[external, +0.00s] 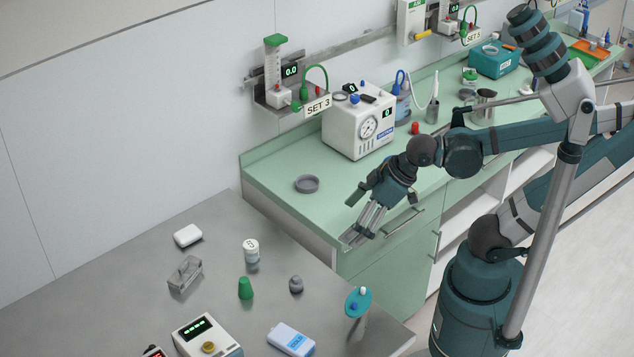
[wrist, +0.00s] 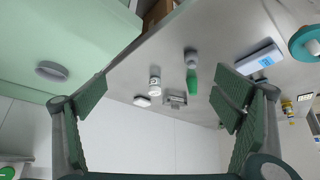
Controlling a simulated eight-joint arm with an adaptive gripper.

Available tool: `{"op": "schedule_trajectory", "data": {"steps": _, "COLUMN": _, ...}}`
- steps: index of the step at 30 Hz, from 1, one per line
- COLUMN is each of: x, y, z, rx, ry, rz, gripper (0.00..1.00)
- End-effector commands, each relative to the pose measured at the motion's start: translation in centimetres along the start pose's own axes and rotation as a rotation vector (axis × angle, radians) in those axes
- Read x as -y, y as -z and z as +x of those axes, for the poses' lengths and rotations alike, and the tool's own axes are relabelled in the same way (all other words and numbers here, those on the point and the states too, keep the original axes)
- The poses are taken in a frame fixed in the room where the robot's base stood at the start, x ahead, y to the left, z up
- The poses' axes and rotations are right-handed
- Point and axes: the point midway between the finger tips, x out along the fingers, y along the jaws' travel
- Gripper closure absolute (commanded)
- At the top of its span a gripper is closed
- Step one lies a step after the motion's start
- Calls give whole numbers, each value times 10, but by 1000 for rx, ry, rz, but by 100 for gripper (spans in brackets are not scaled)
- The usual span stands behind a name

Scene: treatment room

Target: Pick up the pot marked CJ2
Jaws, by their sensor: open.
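A small white pot (external: 251,246) with dark marking stands upright on the grey metal table; the marking is too small to read with certainty. It also shows in the wrist view (wrist: 155,86), between the fingers but well beyond them. My gripper (external: 350,219) is open and empty, above the front edge of the green counter, to the right of the pot and apart from it. In the wrist view my two green-padded fingers (wrist: 165,98) are spread wide with nothing between their pads.
Near the pot on the table stand a green cone (external: 245,288), a grey knobbed piece (external: 296,285), a clear block (external: 185,274) and a white bar (external: 188,235). A teal-topped stand (external: 358,301) rises at the table's right edge. A grey dish (external: 307,184) lies on the counter.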

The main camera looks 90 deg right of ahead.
Motion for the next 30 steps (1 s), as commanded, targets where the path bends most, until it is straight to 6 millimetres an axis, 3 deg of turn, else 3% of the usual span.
{"op": "schedule_trajectory", "data": {"steps": 14, "x": 0, "y": 0, "z": 0, "rx": 0, "ry": 0, "rz": 0, "gripper": 10}}
{"op": "schedule_trajectory", "data": {"steps": 24, "x": 0, "y": 0, "z": 0, "rx": 0, "ry": 0, "rz": 0, "gripper": 55}}
{"op": "schedule_trajectory", "data": {"steps": 30, "x": 0, "y": 0, "z": 0, "rx": 0, "ry": 0, "rz": 0, "gripper": 55}}
